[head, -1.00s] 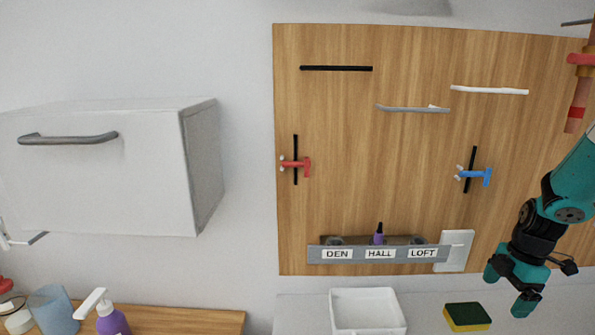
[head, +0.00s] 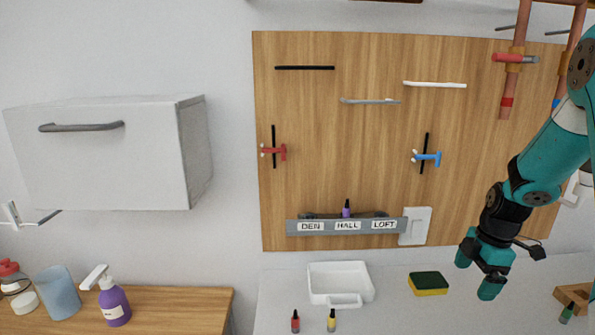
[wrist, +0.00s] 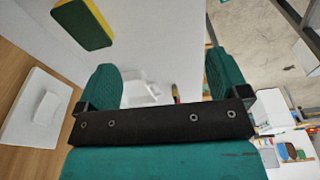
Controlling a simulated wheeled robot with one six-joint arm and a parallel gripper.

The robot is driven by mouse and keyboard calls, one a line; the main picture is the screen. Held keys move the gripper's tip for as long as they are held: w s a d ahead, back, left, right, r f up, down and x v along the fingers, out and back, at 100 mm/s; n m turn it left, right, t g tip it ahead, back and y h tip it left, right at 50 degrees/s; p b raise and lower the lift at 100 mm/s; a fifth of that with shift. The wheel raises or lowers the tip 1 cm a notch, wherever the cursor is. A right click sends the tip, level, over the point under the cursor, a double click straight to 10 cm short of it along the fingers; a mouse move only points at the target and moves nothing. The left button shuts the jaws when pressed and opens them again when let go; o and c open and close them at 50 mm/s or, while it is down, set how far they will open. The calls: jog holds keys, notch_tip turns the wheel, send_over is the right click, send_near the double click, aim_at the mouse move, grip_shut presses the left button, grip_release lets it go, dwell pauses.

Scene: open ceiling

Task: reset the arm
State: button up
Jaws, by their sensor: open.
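My gripper (head: 476,272) is at the right in the head view, pointing down, with its two teal fingers apart and nothing between them. It also shows in the wrist view (wrist: 163,85), where the fingers are spread wide.
A white tray (head: 365,277) stands left of the sponge, with a red bottle (head: 295,322) and a yellow bottle (head: 331,320) in front. Copper pipes (head: 509,85) run near my arm. A grey cabinet (head: 95,170) hangs at left. A wooden box (head: 572,292) is at lower right.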

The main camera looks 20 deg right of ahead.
jog(key=a+r+m+b, duration=0.1)
jog(key=a+r, duration=0.3)
jog(key=a, duration=0.5)
jog(key=a+r+m+b, duration=0.15)
jog(key=a+r, duration=0.25)
jog(key=a, duration=0.6)
jog(key=s+a+r+m+y, duration=0.1)
jog(key=s+a+r+m, duration=0.1)
jog(key=s+a, duration=0.5)
jog(key=s+a+r+m+y, duration=0.1)
jog(key=s+a+r+m, duration=0.1)
jog(key=s+a, duration=0.6)
jog(key=shift+a+r+y+b, duration=0.3)
jog(key=shift+a+b, duration=0.1)
jog(key=shift+a, duration=0.45)
jog(key=shift+m, duration=0.25)
